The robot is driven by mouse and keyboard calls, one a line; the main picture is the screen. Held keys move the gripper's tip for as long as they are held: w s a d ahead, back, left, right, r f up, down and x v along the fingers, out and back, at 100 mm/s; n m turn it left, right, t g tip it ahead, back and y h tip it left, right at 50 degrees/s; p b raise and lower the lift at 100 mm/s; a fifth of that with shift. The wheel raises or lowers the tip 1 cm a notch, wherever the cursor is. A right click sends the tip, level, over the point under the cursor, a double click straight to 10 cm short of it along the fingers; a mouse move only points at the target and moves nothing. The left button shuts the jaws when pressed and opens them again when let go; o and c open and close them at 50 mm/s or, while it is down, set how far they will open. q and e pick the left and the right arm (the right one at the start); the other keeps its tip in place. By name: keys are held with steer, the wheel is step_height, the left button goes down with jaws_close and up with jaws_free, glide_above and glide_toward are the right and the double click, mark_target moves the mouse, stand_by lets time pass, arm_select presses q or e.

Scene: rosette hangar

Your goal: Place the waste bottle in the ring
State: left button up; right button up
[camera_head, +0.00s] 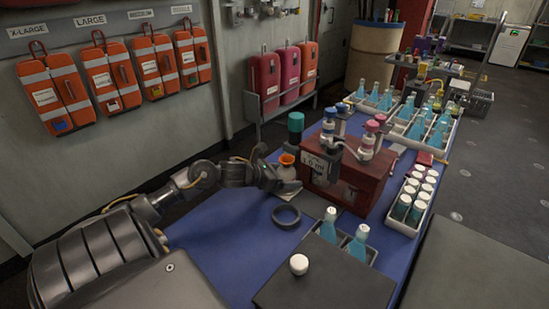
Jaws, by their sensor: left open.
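A bottle with an orange top (287,160) and a pale body stands on the blue table; I take it to be the waste bottle. My left gripper (287,186) is at its lower part, in front of it and open. The gripper hides some of the bottle's base, and I cannot tell whether the fingers touch it. The dark ring (286,216) lies flat on the table just in front of the gripper and looks empty. My right gripper is not in view.
A red-brown box (349,186) with pump bottles on top stands right of the bottle. A teal-capped container (296,124) is behind it. Blue bottles (357,243) in a rack and a white-capped vial rack (402,224) are at the right. Bare blue table (222,232) lies left of the ring.

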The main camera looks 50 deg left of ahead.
arm_select(q)
steer(key=shift+s+r, duration=0.15)
steer(key=v, duration=1.1)
steer(key=shift+s+r, duration=0.15)
steer(key=shift+s, duration=0.15)
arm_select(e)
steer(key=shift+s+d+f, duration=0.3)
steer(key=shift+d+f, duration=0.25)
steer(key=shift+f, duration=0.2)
arm_select(q)
steer(key=shift+a, duration=0.1)
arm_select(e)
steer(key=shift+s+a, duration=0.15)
